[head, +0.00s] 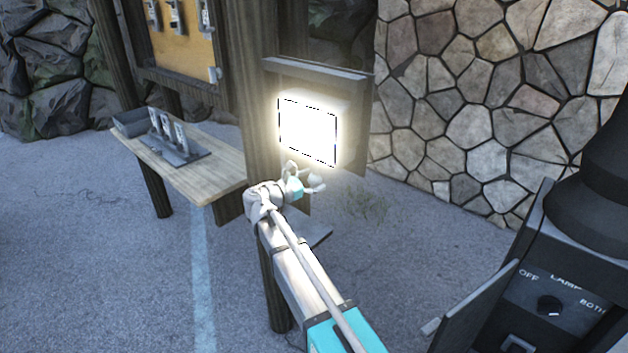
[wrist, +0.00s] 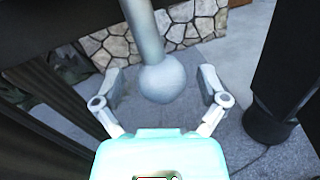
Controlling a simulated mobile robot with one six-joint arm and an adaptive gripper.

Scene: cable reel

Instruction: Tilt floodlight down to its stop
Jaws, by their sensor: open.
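The floodlight (head: 308,133) is lit and glows white on the wooden post in the head view. Its bright face points outward toward me. My gripper (head: 318,183) is just below the floodlight's lower edge. In the wrist view a pale rod with a round ball end (wrist: 162,78) hangs between the open fingers of my gripper (wrist: 160,85). The fingers stand apart on both sides of the ball, and I see a gap on each side. Where the rod joins the floodlight is out of the wrist view.
A wooden shelf (head: 220,172) with a dark rack stands left of the post. A stone wall (head: 470,90) is behind on the right. A dark control box (head: 555,290) with a knob and an open flap stands at the lower right. The paved ground at left is clear.

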